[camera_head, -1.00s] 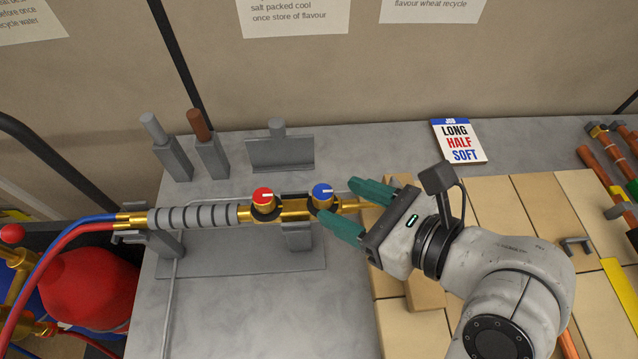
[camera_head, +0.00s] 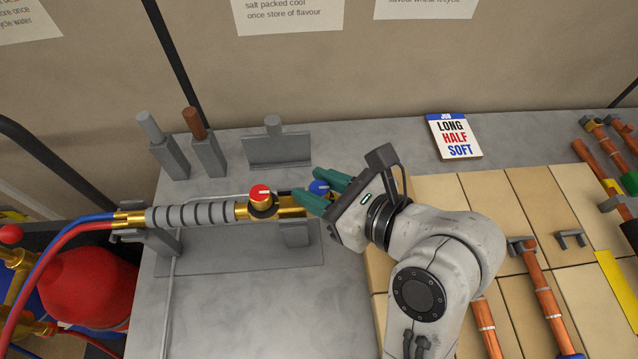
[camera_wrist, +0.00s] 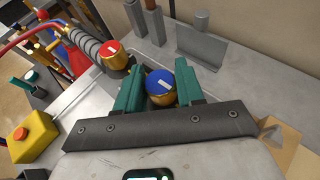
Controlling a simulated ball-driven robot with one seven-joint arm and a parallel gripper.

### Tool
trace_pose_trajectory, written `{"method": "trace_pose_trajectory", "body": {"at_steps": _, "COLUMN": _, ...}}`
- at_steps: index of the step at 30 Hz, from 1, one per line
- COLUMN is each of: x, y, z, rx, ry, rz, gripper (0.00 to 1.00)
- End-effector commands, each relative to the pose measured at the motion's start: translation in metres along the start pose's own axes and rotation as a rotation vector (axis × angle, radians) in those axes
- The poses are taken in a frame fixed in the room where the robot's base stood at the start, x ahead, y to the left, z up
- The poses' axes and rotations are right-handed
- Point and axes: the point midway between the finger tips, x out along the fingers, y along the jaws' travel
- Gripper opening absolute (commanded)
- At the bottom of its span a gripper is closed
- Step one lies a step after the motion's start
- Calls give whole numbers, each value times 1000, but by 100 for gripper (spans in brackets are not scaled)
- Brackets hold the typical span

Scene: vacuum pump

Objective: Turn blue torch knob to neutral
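The torch (camera_head: 225,213) lies in a grey stand on the bench, with blue and red hoses at its left end. The blue knob (camera_head: 318,187) is at the torch's right end, with a white mark on its top. In the wrist view the blue knob (camera_wrist: 160,83) sits on a brass collar between my two green fingers. The red knob (camera_head: 260,192) is just left of it and also shows in the wrist view (camera_wrist: 112,52). My gripper (camera_head: 322,190) is open around the blue knob. A gap shows on the left side, and the right finger is very close; contact is unclear.
Grey holders with rods (camera_head: 163,145) and a grey bracket (camera_head: 275,148) stand behind the torch. Tan blocks (camera_head: 440,197) and copper pipes lie to the right. The bench front is clear.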

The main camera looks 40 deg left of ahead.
Motion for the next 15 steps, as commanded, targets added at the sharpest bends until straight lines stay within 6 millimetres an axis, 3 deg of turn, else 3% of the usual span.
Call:
{"method": "trace_pose_trajectory", "body": {"at_steps": 9, "x": 0, "y": 0, "z": 0, "rx": 0, "ry": 0, "rz": 0, "gripper": 7}}
{"method": "trace_pose_trajectory", "body": {"at_steps": 15, "x": -1, "y": 0, "z": 2, "rx": -6, "ry": 1, "rz": 15, "gripper": 7}}
